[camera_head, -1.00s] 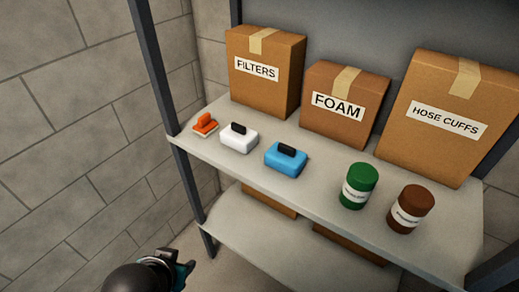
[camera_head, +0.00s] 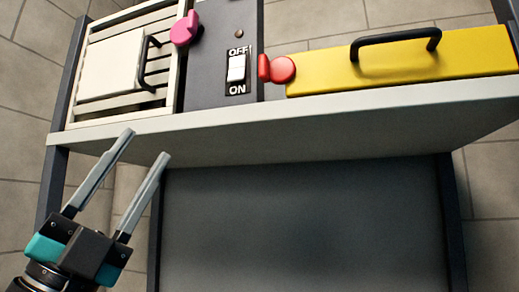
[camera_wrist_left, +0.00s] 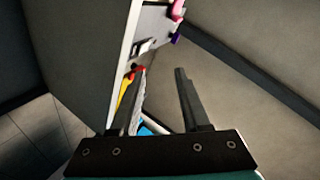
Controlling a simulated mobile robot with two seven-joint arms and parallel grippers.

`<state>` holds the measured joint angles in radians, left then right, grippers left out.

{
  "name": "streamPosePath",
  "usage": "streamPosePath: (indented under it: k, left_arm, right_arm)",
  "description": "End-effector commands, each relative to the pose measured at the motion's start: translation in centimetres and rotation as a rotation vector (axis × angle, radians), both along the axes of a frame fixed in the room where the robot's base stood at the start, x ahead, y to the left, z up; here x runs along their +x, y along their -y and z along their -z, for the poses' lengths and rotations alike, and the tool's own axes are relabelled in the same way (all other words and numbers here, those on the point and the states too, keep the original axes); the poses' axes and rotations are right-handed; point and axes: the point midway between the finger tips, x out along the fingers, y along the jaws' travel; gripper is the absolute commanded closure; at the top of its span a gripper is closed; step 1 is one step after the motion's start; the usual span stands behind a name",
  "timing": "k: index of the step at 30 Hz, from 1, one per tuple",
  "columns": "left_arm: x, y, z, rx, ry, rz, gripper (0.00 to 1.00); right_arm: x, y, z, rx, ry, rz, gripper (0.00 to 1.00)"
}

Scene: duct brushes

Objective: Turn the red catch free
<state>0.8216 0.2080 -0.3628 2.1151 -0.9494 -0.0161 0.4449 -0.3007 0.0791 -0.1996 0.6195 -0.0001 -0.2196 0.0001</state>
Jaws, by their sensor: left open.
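The red catch (camera_head: 281,69) is a round knob with a small tab on its left side. It sits at the left end of a yellow cover (camera_head: 400,70) with a black handle, beside the dark switch panel. My left gripper (camera_head: 148,145) is open and empty, in front of the unit's pale front edge, below and well left of the red catch. In the left wrist view a small bit of red (camera_wrist_left: 138,69) shows near the tip of the left finger, which partly hides the yellow. My right gripper is not in view.
A pink catch (camera_head: 184,29) sits between a slatted vent with a white handled cover (camera_head: 112,65) and the dark panel (camera_head: 215,85). That panel has an ON/OFF switch (camera_head: 237,68). A grey lower surface (camera_head: 300,225) lies open below the front edge.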

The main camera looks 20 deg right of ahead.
Motion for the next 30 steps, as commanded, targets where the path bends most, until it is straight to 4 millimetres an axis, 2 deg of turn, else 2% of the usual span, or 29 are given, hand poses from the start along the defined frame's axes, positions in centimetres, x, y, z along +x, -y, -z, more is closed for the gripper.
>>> streamPosePath:
  k: [1, 3, 6, 9, 12, 16, 20, 23, 30]
  left_arm:
    - [-2.1, 1.6, -1.9, 0.077, 0.108, 0.004, 0.54]
    - [-4.6, 3.9, -3.6, 0.190, 0.238, 0.004, 0.54]
    - [-7.8, 7.0, -5.0, 0.360, 0.407, -0.014, 0.54]
    - [-10.3, 9.8, -5.6, 0.540, 0.554, -0.054, 0.54]
    - [-11.9, 12.1, -5.7, 0.727, 0.674, -0.122, 0.54]
    - [-12.6, 14.1, -5.8, 0.970, 0.784, -0.248, 0.54]
    - [-12.3, 14.6, -6.4, 1.201, 0.837, -0.419, 0.54]
    - [-11.8, 14.0, -7.6, 1.359, 0.834, -0.583, 0.54]
    - [-11.6, 9.8, -12.2, 1.607, 0.686, -0.989, 0.54]
  right_arm:
    - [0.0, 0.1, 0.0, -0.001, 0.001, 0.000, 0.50]
    - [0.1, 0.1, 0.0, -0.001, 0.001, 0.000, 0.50]
    - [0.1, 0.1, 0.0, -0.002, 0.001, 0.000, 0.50]
    - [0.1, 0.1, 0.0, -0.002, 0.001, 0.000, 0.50]
    - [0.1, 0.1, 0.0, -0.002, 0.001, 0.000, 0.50]
    - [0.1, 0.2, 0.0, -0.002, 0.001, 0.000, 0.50]
    - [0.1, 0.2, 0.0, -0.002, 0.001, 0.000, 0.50]
    - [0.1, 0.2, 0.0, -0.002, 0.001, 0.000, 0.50]
    - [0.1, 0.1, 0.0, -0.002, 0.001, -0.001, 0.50]
